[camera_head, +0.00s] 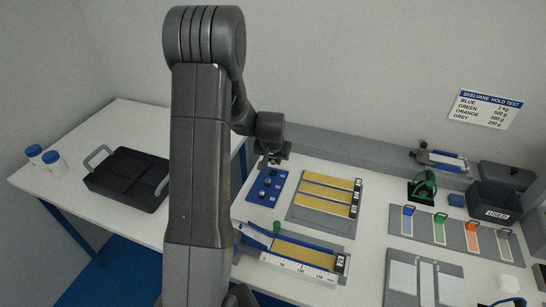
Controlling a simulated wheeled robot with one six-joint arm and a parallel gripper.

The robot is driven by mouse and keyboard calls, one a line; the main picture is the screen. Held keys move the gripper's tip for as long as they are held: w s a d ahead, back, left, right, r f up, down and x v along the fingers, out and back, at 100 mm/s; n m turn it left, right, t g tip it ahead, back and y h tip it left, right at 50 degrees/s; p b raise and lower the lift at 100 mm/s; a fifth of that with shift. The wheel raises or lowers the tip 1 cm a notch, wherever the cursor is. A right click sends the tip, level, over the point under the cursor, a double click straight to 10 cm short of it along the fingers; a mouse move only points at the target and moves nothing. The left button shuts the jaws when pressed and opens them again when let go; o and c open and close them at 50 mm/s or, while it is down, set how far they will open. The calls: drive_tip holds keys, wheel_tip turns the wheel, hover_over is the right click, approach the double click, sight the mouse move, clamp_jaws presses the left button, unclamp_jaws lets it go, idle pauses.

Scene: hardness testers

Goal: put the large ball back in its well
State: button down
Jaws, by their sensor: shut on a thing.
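The blue block with small round wells (263,200) lies on the white bench, right of my arm's upright link. My gripper (275,160) hangs just above its far edge, pointing down. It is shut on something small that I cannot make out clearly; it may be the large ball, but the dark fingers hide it. A few small spots show on the block, and I cannot tell which wells are empty or filled. My arm covers the area left of the block.
Yellow strips on a grey plate (295,213) lie right of the block. A ramp with a blue chute (258,236) and ruler (290,265) is in front. Coloured holders stand on a grey plate (455,244) farther right. A black tray (128,180) is on the left table.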

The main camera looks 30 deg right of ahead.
drive_tip(key=shift+f+b, duration=1.45)
drive_tip(key=shift+f, duration=0.7)
drive_tip(key=shift+b, duration=0.5)
drive_tip(key=c, duration=1.1)
unclamp_jaws()
drive_tip(key=b+v, duration=0.1)
drive_tip(key=v, duration=1.2)
drive_tip(key=shift+s+a+r, duration=0.1)
drive_tip(key=shift+r, duration=0.25)
drive_tip(key=shift+f, duration=0.1)
drive_tip(key=p+x, duration=0.1)
drive_tip(key=x, duration=1.2)
drive_tip(key=shift+f, duration=0.25)
